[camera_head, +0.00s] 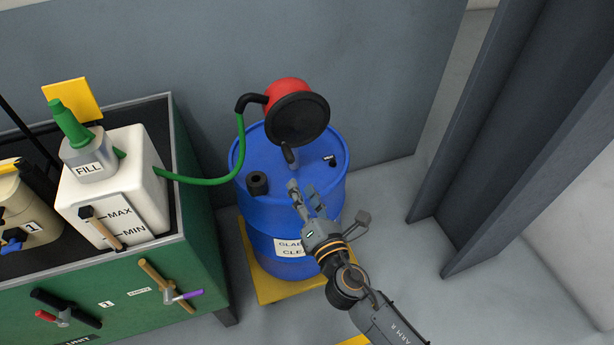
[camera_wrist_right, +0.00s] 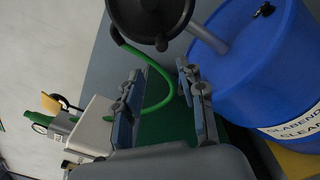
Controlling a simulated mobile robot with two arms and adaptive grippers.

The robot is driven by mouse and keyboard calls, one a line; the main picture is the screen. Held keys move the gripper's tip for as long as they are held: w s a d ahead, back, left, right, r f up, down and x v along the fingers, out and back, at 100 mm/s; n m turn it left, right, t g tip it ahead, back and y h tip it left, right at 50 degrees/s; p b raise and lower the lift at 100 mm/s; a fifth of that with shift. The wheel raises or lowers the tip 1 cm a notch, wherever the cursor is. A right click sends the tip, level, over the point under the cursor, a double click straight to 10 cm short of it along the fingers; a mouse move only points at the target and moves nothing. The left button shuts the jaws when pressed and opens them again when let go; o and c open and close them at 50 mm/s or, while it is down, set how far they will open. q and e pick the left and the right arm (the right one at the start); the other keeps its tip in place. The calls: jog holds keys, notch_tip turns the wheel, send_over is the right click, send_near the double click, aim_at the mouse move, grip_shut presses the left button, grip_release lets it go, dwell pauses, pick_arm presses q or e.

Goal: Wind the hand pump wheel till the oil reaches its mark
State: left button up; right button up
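The red hand pump (camera_head: 287,90) stands on the blue drum (camera_head: 262,205), with a black wheel (camera_head: 298,120) facing me. In the right wrist view, the wheel (camera_wrist_right: 150,15) is beyond the open fingers (camera_wrist_right: 160,75). The white oil tank (camera_head: 140,170) has MAX and MIN marks beside a narrow slanted gauge (camera_head: 103,232). Its brownish part is near MIN; the exact level is too small to tell. My left gripper is out of view.
A green hose (camera_head: 215,181) runs from the pump to the tank on the green cabinet (camera_head: 200,230). A black cap (camera_head: 257,183) sits on the drum. The drum stands on a yellow base (camera_head: 262,288). Grey posts (camera_head: 480,130) rise at right; floor between is clear.

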aim_at(291, 162)
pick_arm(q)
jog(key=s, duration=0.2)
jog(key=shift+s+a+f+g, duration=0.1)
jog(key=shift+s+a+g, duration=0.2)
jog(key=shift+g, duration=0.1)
pick_arm(e)
jog(key=x, duration=0.9)
jog(key=shift+w+d+f, duration=0.1)
jog(key=shift+w+d, duration=0.1)
jog(key=shift+d, duration=0.05)
pick_arm(q)
jog(key=shift+b, duration=0.3)
pick_arm(e)
jog(key=shift+w+a, duration=0.1)
jog(key=shift+w, duration=0.15)
grip_shut()
